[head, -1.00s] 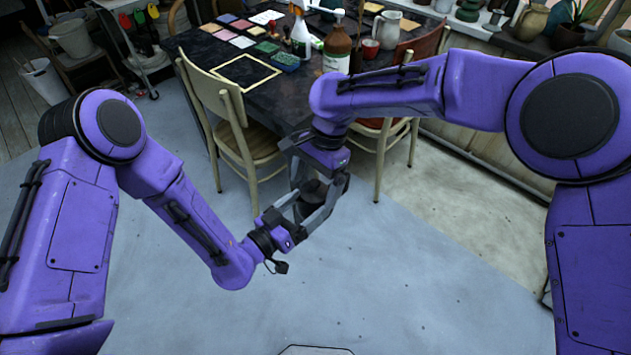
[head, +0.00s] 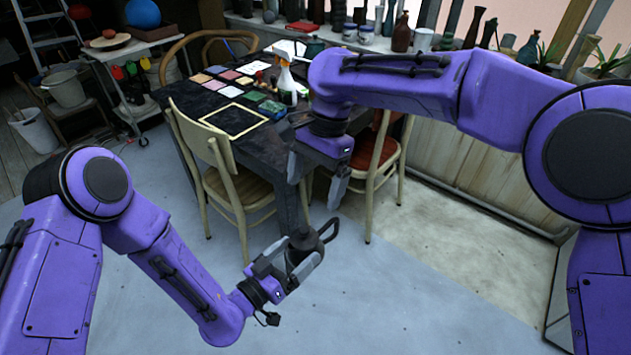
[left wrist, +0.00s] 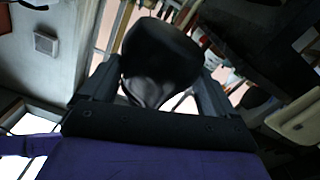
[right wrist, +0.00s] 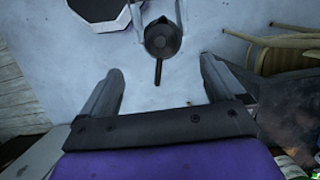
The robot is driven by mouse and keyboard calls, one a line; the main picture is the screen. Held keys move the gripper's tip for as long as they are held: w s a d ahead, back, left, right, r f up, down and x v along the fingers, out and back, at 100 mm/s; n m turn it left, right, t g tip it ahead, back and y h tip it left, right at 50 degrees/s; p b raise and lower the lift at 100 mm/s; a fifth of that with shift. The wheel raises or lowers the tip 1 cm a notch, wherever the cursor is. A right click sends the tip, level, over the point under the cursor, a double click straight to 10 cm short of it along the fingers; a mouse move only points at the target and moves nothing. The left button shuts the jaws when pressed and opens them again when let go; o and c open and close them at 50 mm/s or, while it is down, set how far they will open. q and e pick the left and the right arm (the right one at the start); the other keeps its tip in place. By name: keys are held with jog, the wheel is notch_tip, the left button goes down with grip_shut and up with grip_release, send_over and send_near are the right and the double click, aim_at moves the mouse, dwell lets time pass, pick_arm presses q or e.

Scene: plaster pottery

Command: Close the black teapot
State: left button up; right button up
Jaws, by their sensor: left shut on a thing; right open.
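The black teapot (head: 302,243) is held off the floor over the open space in front of the table. My left gripper (head: 303,262) is shut on its body. In the left wrist view the teapot (left wrist: 158,50) sits between the two fingers. In the right wrist view the teapot (right wrist: 162,38) shows from above, with a round top that looks covered; I cannot tell for sure that the lid is fully seated. My right gripper (head: 316,185) is open and empty, above the teapot and apart from it.
A dark table (head: 180,95) with coloured tiles and a spray bottle (head: 285,82) stands behind. The grey floor (head: 400,310) in front is clear.

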dwell(0.6)
jog(key=w+d+f+n, duration=0.1)
jog(key=d+f+n, duration=0.4)
jog(key=d+f, duration=0.7)
pick_arm(q)
jog(key=shift+a, duration=0.1)
pick_arm(e)
jog(key=s+d+f+m+t, duration=0.15)
jog(key=s+f, duration=0.35)
jog(key=f, duration=0.6)
jog(key=s+d+f+m+t, duration=0.1)
jog(key=s+d+f, duration=0.1)
jog(key=s+f, duration=0.65)
pick_arm(q)
jog(key=shift+d, duration=0.2)
pick_arm(e)
jog(key=s+d+f+m+t+h, duration=0.1)
jog(key=s+d+f+t+h, duration=0.1)
jog(key=s+d+f, duration=0.55)
pick_arm(q)
jog(key=shift+a, duration=0.1)
pick_arm(e)
jog(key=s+d+r+t+h, duration=0.1)
jog(key=s+d+r+h, duration=0.1)
jog(key=s+d, duration=0.6)
jog(key=shift+s+d+h, duration=0.25)
jog(key=shift+s+h, duration=0.25)
jog(key=shift+h, duration=0.2)
